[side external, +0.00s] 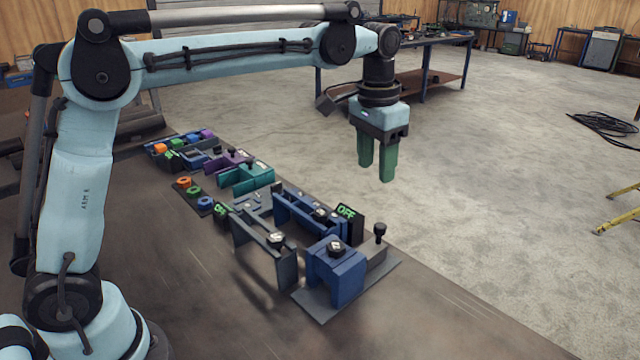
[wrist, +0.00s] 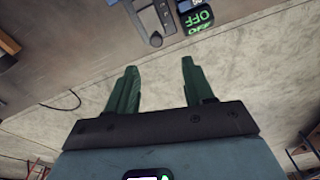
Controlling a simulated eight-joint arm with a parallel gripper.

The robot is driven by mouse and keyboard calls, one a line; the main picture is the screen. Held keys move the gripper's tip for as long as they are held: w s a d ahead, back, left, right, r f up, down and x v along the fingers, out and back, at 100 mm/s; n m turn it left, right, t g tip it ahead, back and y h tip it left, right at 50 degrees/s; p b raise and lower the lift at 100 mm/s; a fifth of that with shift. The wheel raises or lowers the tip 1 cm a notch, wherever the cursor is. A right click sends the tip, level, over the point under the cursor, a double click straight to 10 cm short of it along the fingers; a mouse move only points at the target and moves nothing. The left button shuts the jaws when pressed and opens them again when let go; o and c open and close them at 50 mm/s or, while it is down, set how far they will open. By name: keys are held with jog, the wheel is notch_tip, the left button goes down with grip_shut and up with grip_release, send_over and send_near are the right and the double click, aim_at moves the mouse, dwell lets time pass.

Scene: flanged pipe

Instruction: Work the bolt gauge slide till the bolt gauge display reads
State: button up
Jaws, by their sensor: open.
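My gripper (side external: 377,172) is open and empty, with green fingers pointing down, held in the air beyond the far side of the bench. In the wrist view its fingers (wrist: 158,66) are apart with only floor between them. A dark display (side external: 346,211) with green "OFF" stands at the end of a blue slotted fixture (side external: 300,212); a display reading OFF also shows in the wrist view (wrist: 198,20). A second green-lettered display (side external: 221,209) stands farther left. I cannot tell for certain which is the bolt gauge display, nor which part is its slide.
A blue block (side external: 345,285) with a black knob stands on a grey plate at the front, beside a post with a black knob (side external: 380,231). Grey rails (side external: 262,245), teal and purple fixtures (side external: 246,177) and coloured rings (side external: 194,191) line the bench. The bench's right front is clear.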

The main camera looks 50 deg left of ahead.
aim_at(381, 225)
jog(key=shift+g, duration=0.4)
jog(key=f, duration=0.4)
jog(key=w+d+f, duration=0.1)
jog(key=f, duration=0.4)
jog(key=w+f, duration=0.1)
jog(key=f, duration=0.3)
jog(key=shift+d+f, duration=0.15)
jog(key=shift+c, duration=0.4)
grip_shut()
jog(key=shift+s, duration=0.1)
